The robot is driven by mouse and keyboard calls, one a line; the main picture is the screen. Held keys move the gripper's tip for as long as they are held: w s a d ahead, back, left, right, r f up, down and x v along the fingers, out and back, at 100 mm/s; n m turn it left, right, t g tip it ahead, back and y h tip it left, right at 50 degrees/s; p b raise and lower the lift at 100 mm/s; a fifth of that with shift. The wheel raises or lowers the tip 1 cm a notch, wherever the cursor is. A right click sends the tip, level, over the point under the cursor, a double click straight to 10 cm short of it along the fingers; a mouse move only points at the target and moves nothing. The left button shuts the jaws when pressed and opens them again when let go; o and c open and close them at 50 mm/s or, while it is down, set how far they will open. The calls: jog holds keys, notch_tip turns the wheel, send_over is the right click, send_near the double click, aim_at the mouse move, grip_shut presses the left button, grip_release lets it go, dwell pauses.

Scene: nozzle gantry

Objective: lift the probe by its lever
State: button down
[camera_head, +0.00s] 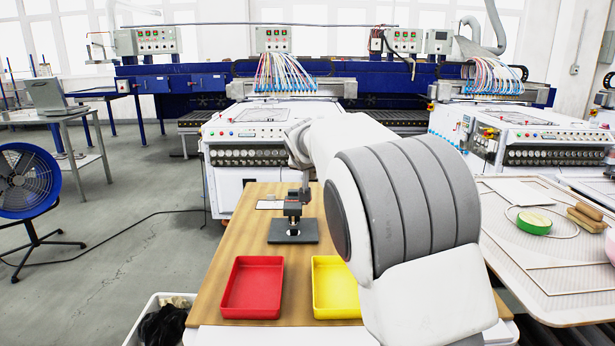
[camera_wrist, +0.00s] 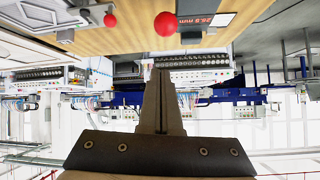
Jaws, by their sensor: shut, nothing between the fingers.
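The gauge (camera_head: 292,209) stands upright on a dark base plate (camera_head: 293,238) on the wooden table, with a small light disc on the plate. In the wrist view, which looks upside down, its dark body with a lit red display (camera_wrist: 208,20) is at the top. A red ball (camera_wrist: 165,24) is beside the display, and a second red ball (camera_wrist: 110,20) is to its left. I cannot tell which belongs to the lever; the probe is not clear. My gripper (camera_wrist: 162,75) is shut and empty, its tips apart from both balls in the picture.
A red tray (camera_head: 228,303) and a yellow tray (camera_head: 320,306) sit at the table's front, the yellow one partly behind my arm. A white bin with dark contents (camera_head: 165,325) is at front left. A machine stands behind the table.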

jog(key=s+r+b, duration=0.1)
jog(key=s+r, duration=0.1)
jog(key=s, duration=0.7)
jog(key=shift+s+a+r, duration=0.15)
jog(key=shift+s+a, duration=0.05)
